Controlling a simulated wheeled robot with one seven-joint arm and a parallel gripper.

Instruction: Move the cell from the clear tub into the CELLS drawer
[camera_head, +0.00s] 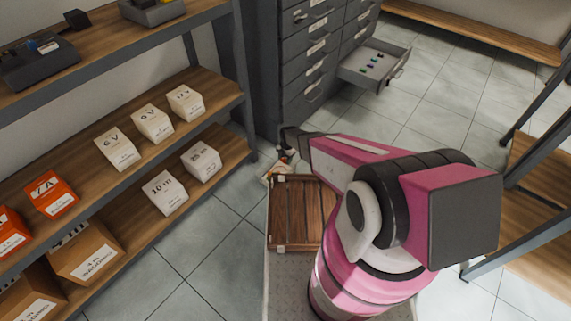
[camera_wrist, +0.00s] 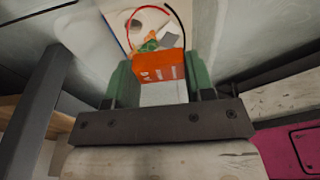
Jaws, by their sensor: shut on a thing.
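My gripper (camera_wrist: 160,80) has green fingers and is shut on an orange block with pale lettering, which looks like the cell (camera_wrist: 160,67). A red and a black wire loop above it, and small green and grey bits show just behind it. In the head view my gripper (camera_head: 286,153) is low near the floor, past the wooden crate, and what it holds is too small to make out there. An open drawer (camera_head: 375,68) in the grey cabinet holds several small coloured items; its label cannot be read. I cannot make out the clear tub for certain.
A slatted wooden crate (camera_head: 300,213) lies near my arm. The grey drawer cabinet (camera_head: 305,62) stands behind. A shelf rack (camera_head: 120,140) with labelled boxes is on the left, and a wooden bench (camera_head: 545,190) on the right. Tiled floor is clear between cabinet and bench.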

